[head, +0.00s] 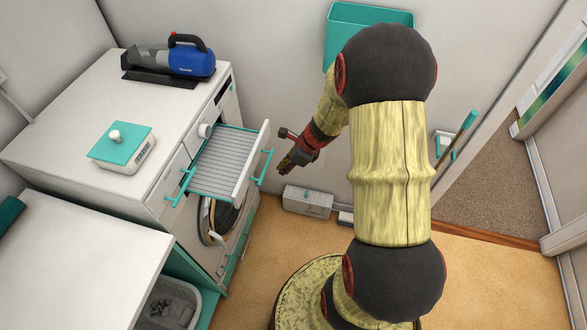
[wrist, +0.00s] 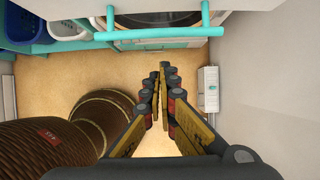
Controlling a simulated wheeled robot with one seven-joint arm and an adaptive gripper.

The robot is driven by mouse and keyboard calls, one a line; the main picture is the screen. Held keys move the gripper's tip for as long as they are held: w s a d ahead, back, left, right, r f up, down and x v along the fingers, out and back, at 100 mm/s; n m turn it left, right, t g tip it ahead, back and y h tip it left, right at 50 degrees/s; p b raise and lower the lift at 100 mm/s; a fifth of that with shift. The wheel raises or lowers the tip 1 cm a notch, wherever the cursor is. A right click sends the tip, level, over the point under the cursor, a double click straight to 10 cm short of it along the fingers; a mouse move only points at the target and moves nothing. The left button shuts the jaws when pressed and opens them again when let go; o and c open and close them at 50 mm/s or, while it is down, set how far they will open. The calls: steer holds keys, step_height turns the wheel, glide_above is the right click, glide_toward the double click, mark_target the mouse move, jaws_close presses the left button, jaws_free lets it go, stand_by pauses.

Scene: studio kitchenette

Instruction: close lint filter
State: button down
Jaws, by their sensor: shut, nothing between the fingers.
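In the head view a pull-out drawer with a grey slatted surface (head: 224,152) sticks out from the white appliance. I cannot tell for certain whether this is the lint filter. It has a white front panel (head: 250,160) and a teal bar handle (head: 264,166). My gripper (head: 284,166) is just to the right of this front, apart from it. The wrist view shows my gripper (wrist: 162,68) shut and empty, pointing toward a teal bar handle (wrist: 160,33) at the top of the picture. A round door (head: 220,217) shows partly below the drawer.
A blue handheld vacuum (head: 190,61) and a teal-topped scale (head: 122,148) stand on the appliance top. A white counter (head: 80,265) is at lower left, a grey bin (head: 170,302) below it. A small grey box (head: 308,200) sits by the wall. Floor at right is clear.

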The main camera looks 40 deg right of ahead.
steer(key=shift+w+a+r, duration=0.3)
steer(key=shift+w+a, duration=0.45)
steer(key=shift+w, duration=0.1)
steer(key=p, duration=0.6)
glide_toward(224, 160)
steer(key=x, duration=0.6)
steer(key=shift+w+a+f, duration=0.1)
steer(key=shift+a+f, duration=0.05)
steer(key=shift+f, duration=0.05)
